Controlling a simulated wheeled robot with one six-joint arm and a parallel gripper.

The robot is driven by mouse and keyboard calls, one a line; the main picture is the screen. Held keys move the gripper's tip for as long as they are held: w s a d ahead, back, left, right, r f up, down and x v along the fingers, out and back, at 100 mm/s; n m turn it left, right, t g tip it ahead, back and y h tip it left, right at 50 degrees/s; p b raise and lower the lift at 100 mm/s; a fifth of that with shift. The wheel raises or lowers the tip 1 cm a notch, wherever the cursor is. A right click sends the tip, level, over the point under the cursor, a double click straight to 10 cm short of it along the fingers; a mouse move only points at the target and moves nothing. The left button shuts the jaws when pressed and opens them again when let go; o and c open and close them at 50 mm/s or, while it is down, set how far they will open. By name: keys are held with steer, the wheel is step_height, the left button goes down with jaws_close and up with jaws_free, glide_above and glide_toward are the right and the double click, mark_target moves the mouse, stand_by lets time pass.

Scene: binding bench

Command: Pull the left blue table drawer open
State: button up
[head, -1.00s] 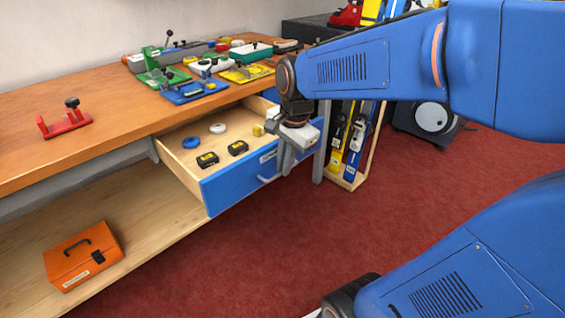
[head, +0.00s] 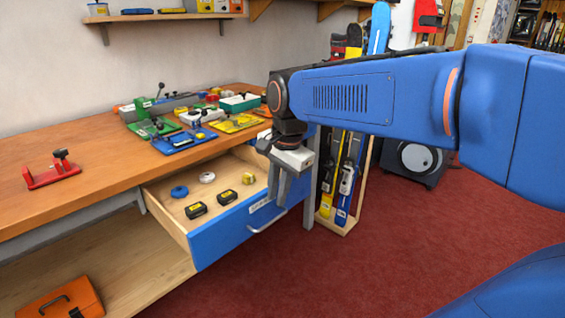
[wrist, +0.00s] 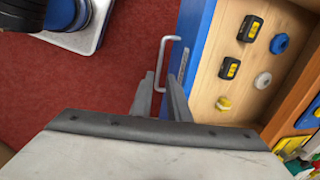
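The left blue drawer (head: 232,231) stands pulled out from under the wooden bench, its inside open to view. Its pale handle (head: 266,224) is on the blue front; the handle also shows in the wrist view (wrist: 162,62). My gripper (head: 277,200) points down at the drawer front, just above and beside the handle. In the wrist view its two fingers (wrist: 163,90) are apart, with the near end of the handle showing between them. I see no grip on the handle; whether a finger touches it I cannot tell.
The drawer holds two black-yellow blocks (head: 196,210), a blue ring (head: 179,191), a white ring (head: 207,177) and a yellow piece (head: 248,178). Red floor (head: 400,240) is clear in front.

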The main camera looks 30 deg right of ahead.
step_height(320, 180, up, 10)
steer(key=s, duration=0.1)
steer(key=shift+s+d, duration=0.3)
steer(key=shift+s, duration=0.1)
steer(key=shift+f, duration=0.2)
steer(key=s+f+n+t, duration=0.1)
steer(key=s+f+n, duration=0.4)
steer(key=f+n, duration=0.2)
steer(key=s+f+n+t, duration=0.1)
steer(key=s+f+n, duration=0.5)
steer(key=f, duration=0.4)
steer(key=shift+a+n+t+h, duration=0.15)
steer(key=shift+n+t+h, duration=0.2)
steer(key=shift+n, duration=0.25)
